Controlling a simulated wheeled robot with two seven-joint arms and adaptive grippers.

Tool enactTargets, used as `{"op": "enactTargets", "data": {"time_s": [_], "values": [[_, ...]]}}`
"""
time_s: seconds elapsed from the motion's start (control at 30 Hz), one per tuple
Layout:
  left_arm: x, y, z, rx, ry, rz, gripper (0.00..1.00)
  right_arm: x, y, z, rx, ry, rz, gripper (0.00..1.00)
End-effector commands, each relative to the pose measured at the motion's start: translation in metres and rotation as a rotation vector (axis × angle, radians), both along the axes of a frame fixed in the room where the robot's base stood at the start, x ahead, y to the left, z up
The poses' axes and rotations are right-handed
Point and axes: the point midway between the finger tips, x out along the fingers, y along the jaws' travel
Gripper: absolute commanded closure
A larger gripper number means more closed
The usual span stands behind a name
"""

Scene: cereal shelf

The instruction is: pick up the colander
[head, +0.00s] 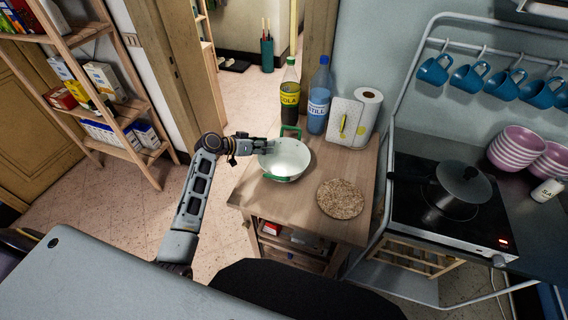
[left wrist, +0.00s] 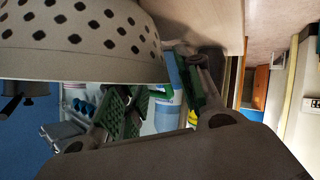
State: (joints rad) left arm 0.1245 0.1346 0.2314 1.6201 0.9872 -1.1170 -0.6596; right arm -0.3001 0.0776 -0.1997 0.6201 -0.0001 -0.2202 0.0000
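The colander (head: 284,158) is a white bowl with green handles, sitting upright on the wooden cabinet top. My left gripper (head: 258,144) is at its left rear rim in the head view. In the left wrist view, the perforated wall of the colander (left wrist: 85,35) fills the upper left, close to the fingers. The left gripper (left wrist: 158,98) shows its two fingers apart, with green pads and a gap between them. Whether a finger touches the rim cannot be told. My right gripper is not in view.
Behind the colander stand a cola bottle (head: 290,92), a blue water bottle (head: 319,97) and a paper roll (head: 366,112). A round cork mat (head: 340,199) lies to the right. A stove with a pan (head: 455,190) is further right. Shelves (head: 110,105) stand at left.

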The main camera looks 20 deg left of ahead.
Motion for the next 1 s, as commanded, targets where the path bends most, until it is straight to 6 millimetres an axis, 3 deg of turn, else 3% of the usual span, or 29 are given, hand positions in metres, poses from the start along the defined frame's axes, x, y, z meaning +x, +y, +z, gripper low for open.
{"op": "enactTargets", "data": {"time_s": [0.5,0.77,1.0], "values": [[0.0012,-0.0009,-0.0012,0.0,0.001,0.0,0.65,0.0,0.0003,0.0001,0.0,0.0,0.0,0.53],[0.001,-0.0008,-0.0012,0.0,0.001,0.0,0.98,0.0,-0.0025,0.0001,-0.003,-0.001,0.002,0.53],[0.0011,-0.0008,-0.0013,0.0,0.001,0.0,1.0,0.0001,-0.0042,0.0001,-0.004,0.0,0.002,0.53]]}}
